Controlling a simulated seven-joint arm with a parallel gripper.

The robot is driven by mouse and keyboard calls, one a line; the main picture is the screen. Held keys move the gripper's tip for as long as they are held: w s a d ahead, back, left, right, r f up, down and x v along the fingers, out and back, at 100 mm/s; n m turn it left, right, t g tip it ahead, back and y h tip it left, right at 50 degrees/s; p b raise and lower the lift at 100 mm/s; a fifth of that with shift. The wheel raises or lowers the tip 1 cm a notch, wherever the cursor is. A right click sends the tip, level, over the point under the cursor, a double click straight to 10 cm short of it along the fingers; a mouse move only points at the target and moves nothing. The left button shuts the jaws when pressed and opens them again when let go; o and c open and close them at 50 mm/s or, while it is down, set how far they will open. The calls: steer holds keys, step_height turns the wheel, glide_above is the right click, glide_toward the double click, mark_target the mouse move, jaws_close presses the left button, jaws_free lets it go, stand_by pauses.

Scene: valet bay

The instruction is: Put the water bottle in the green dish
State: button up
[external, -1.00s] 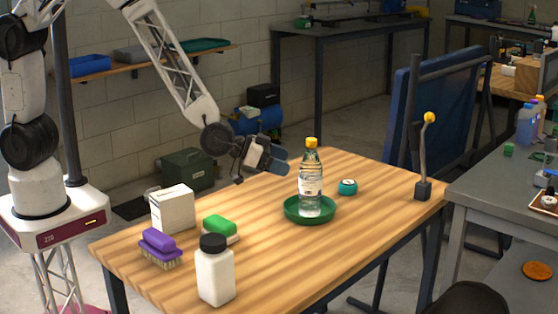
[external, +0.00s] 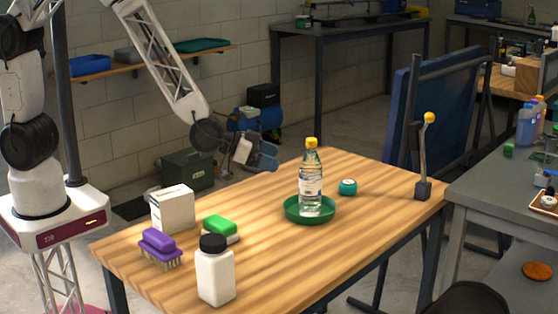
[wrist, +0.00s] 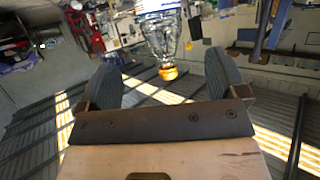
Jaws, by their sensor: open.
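The clear water bottle (external: 311,178) with a yellow cap and white label stands upright in the round green dish (external: 291,214) on the wooden table. My gripper (external: 268,157) is open and empty, to the left of the bottle and above the table's back edge, apart from the bottle. In the wrist view the bottle (wrist: 160,40) shows upside down, cap toward me, beyond and between the two spread fingers. The dish is not clearly visible there.
A white box (external: 173,209), a purple brush (external: 159,247), a green-topped sponge (external: 220,228) and a white jar (external: 215,275) stand at the table's left and front. A teal round item (external: 348,187) and a yellow-knobbed lever (external: 424,160) are right of the dish.

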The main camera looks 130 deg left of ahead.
stand_by(0.4)
steer(key=s+d+r+m+g+h, duration=0.1)
steer(key=s+d+r+m+h, duration=0.3)
steer(key=d, duration=0.6)
steer(key=s+d+r+n+h, duration=0.1)
steer(key=d+r, duration=0.6)
steer(key=d, duration=0.2)
steer(key=s+d+r+m+g+h, duration=0.1)
steer(key=s+d+r+m+h, duration=0.3)
steer(key=d, duration=0.6)
steer(key=s+d+r+g, duration=0.1)
steer(key=s+d+r, duration=0.1)
steer(key=s+d, duration=0.3)
steer(key=s+d+r+m+g, duration=0.1)
steer(key=s+d+r+g, duration=0.1)
steer(key=s, duration=0.9)
steer(key=s+d+r+m+g, duration=0.1)
steer(key=s+d+r+g, duration=0.1)
steer(key=s+d, duration=0.5)
steer(key=shift+s+d+r+h, duration=0.3)
steer(key=shift+s+r, duration=0.5)
steer(key=shift+s, duration=0.1)
